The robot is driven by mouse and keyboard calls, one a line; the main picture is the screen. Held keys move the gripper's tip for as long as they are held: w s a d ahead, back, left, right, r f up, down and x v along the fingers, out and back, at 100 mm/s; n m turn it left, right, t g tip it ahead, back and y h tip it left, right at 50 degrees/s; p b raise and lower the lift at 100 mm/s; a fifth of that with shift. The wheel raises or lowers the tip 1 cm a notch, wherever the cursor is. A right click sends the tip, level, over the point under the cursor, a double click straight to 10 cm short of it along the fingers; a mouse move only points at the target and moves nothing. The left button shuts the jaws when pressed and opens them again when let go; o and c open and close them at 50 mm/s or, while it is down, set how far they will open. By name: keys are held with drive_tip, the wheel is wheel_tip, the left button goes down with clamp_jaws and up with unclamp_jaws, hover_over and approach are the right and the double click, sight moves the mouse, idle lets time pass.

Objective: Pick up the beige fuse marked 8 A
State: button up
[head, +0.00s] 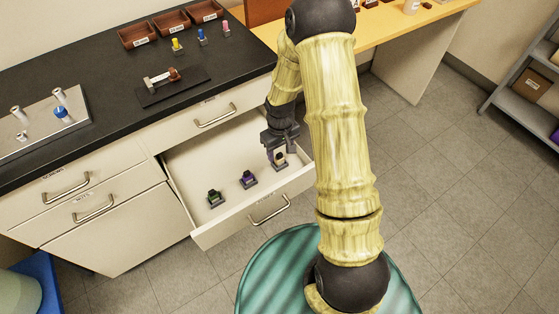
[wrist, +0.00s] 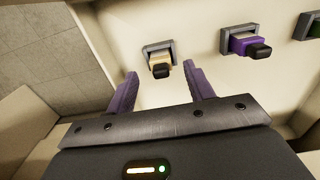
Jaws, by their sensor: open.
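The beige fuse (wrist: 159,62) sits in a grey holder in the open drawer and has a dark end. It also shows in the head view (head: 280,160), just below my gripper. Its marking is not readable. My gripper (wrist: 161,80) is open, with its two purple fingers on either side of the beige fuse and apart from it as far as I can see. In the head view my gripper (head: 275,155) is over the right part of the drawer.
A purple fuse (head: 248,179) and a green fuse (head: 214,197) stand in holders to the left in the drawer (head: 185,165). The drawer walls are close by on the right. The black counter (head: 100,85) above holds trays and small parts.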

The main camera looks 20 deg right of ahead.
sight(279, 154)
wheel_tip(279, 154, down, 3)
drive_tip(key=shift+a+r, duration=0.1)
drive_tip(key=shift+r, duration=0.1)
drive_tip(key=shift+c, duration=0.4)
drive_tip(key=c, duration=1.1)
drive_tip(key=shift+o, duration=0.2)
drive_tip(key=shift+r, duration=0.1)
wheel_tip(279, 154, up, 10)
drive_tip(key=shift+f+p, duration=0.1)
drive_tip(key=shift+p, duration=0.45)
